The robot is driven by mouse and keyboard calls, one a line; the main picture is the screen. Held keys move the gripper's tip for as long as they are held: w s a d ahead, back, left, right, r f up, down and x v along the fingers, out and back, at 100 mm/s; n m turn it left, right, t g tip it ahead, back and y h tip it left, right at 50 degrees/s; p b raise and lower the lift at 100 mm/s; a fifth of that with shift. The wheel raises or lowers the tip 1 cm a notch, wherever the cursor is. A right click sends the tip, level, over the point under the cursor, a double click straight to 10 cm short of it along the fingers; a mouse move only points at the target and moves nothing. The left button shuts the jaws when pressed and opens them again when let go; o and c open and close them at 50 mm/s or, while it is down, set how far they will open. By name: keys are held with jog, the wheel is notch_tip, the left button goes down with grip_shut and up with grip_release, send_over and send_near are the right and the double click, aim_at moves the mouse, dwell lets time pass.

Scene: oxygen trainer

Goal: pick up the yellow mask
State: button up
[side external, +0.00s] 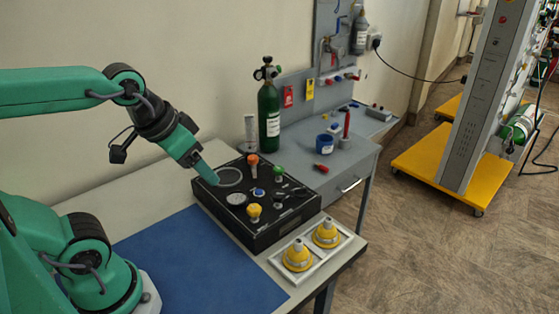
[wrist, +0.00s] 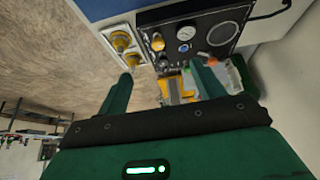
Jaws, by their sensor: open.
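Two yellow masks sit upright in a white tray (side external: 326,261) at the table's front right corner: a nearer one (side external: 298,257) and a farther one (side external: 326,234). In the wrist view the masks show at the upper left, one higher (wrist: 121,42) and one lower (wrist: 131,59). My gripper (side external: 211,180) is over the left rear part of the black control box (side external: 262,234), well left of the masks. In the wrist view my gripper (wrist: 161,70) is open with its two green fingers apart and nothing held between them.
The black box carries a yellow knob (side external: 254,211), an orange knob (side external: 252,160), a green knob (side external: 278,170) and gauges, standing between my gripper and the tray. A green cylinder (side external: 269,118) stands behind. The blue mat (side external: 195,262) is clear.

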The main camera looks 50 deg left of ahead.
jog(key=w+d+f+g, duration=0.3)
jog(key=w+d+f, duration=0.2)
jog(key=w+d, duration=0.3)
jog(key=g, duration=0.2)
send_over(298, 241)
notch_tip(298, 241, down, 9)
jog(key=shift+s+a+r, duration=0.1)
jog(key=shift+d+f, duration=0.2)
jog(key=shift+f, duration=0.15)
jog(key=shift+f, duration=0.1)
jog(key=shift+f, duration=1.2)
jog(key=shift+f, duration=0.1)
jog(key=shift+f, duration=2.5)
